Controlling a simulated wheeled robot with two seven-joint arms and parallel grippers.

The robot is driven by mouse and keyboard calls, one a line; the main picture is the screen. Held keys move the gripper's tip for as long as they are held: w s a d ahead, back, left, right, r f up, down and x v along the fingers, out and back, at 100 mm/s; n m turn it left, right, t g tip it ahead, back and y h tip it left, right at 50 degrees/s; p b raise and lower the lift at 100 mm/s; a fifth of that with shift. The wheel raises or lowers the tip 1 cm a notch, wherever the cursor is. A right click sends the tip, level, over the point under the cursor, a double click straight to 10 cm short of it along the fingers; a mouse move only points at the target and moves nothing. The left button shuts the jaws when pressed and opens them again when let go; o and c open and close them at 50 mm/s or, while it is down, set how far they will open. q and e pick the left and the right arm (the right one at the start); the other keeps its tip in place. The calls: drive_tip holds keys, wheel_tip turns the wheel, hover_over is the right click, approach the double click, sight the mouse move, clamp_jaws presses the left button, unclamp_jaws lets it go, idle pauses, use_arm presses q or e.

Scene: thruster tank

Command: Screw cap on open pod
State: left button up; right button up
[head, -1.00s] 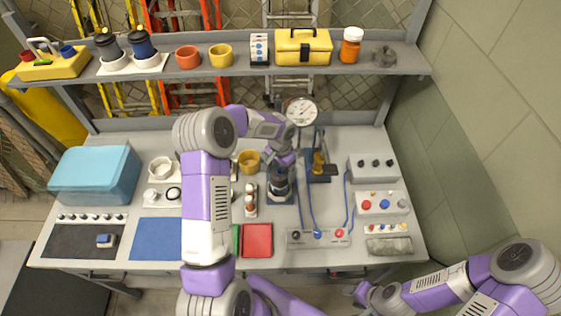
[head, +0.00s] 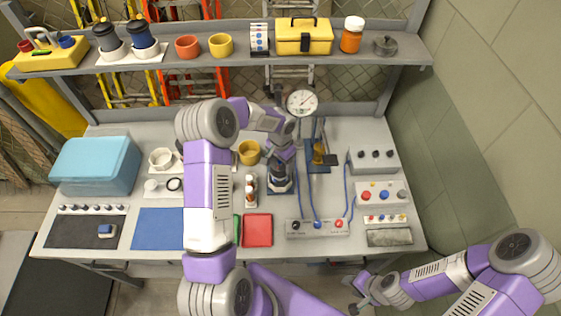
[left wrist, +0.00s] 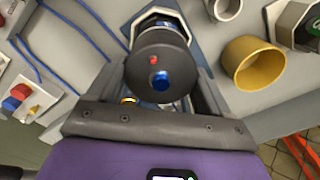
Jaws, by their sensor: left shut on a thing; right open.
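A dark round cap (left wrist: 160,65) with a red dot and a blue centre sits between the fingers of my left gripper (left wrist: 160,85), which is shut on it. Just beyond the cap, the pale rim of the open pod (left wrist: 158,14) shows in the left wrist view. In the head view the pod (head: 281,174) stands upright on a dark blue base, with my left gripper (head: 281,158) directly over it. The cap looks in line with the pod; whether its thread is engaged is hidden. My right gripper (head: 364,294) is open and empty, in front of the bench's right side.
A yellow cup (head: 249,152) and a rack of small bottles (head: 251,190) stand close left of the pod. A brass-coloured fitting on a stand (head: 318,154) and blue cables are close right. Two dark-topped pods (head: 125,38) stand on the shelf. The blue mat (head: 158,228) is clear.

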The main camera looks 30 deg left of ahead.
use_arm(q)
drive_tip(key=shift+c, duration=1.2)
drive_tip(key=m, duration=0.3)
drive_tip(key=shift+m+p, duration=0.3)
drive_tip(key=shift+p, duration=0.05)
drive_tip(key=m, duration=0.4)
drive_tip(key=shift+p, duration=0.35)
drive_tip(key=m+p, duration=0.1)
drive_tip(key=m, duration=0.4)
drive_tip(key=shift+m, duration=0.3)
drive_tip(key=m+p, duration=0.1)
drive_tip(key=m, duration=0.3)
drive_tip(key=o, duration=0.9)
drive_tip(key=shift+w+f, duration=0.1)
